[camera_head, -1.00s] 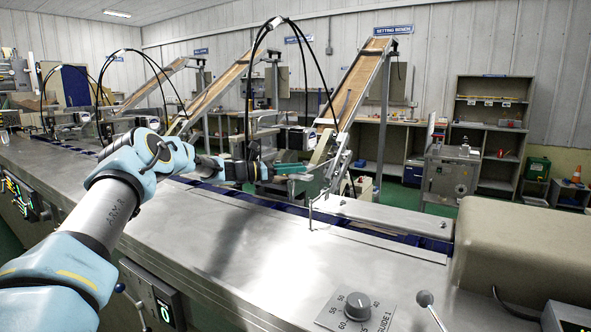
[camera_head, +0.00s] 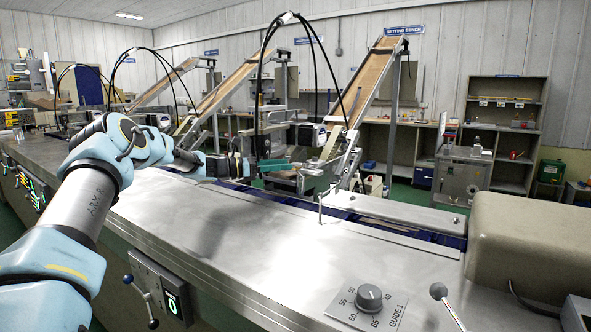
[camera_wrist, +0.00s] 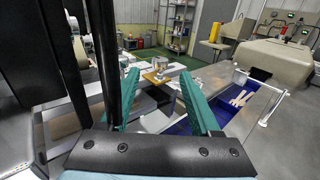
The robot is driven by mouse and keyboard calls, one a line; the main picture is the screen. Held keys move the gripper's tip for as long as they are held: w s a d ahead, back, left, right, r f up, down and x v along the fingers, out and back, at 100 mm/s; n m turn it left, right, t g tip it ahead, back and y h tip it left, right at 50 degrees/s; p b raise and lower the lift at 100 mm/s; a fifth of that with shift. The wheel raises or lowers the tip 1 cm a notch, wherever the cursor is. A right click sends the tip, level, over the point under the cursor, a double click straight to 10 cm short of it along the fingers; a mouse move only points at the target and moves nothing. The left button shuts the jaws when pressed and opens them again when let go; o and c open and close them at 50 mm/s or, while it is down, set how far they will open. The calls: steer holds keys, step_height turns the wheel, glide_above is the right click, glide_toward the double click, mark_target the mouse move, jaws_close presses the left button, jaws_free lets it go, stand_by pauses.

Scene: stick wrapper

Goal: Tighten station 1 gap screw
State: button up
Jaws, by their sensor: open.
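My gripper (camera_head: 272,166) is stretched out over the far side of the steel machine top, close to the nearest station (camera_head: 338,158) with its sloping wooden chute (camera_head: 372,80). Its teal fingers stand wide apart in the wrist view (camera_wrist: 162,88), with nothing held between them. Small metal station parts (camera_wrist: 168,72) show beyond and between the fingertips, apart from them. I cannot tell which small part is the gap screw. A thin black upright partly covers the left finger in the wrist view.
A blue channel (camera_wrist: 262,100) with pale sticks (camera_wrist: 240,97) runs beside the station. A thin metal post (camera_head: 320,206) rises from the steel top (camera_head: 240,240). A beige housing (camera_head: 530,245) stands at right. The GUIDE 1 dial (camera_head: 369,298) is at the front. Black cables arch above my gripper.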

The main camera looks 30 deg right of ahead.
steer(key=shift+v, duration=1.3)
steer(key=shift+r, duration=0.1)
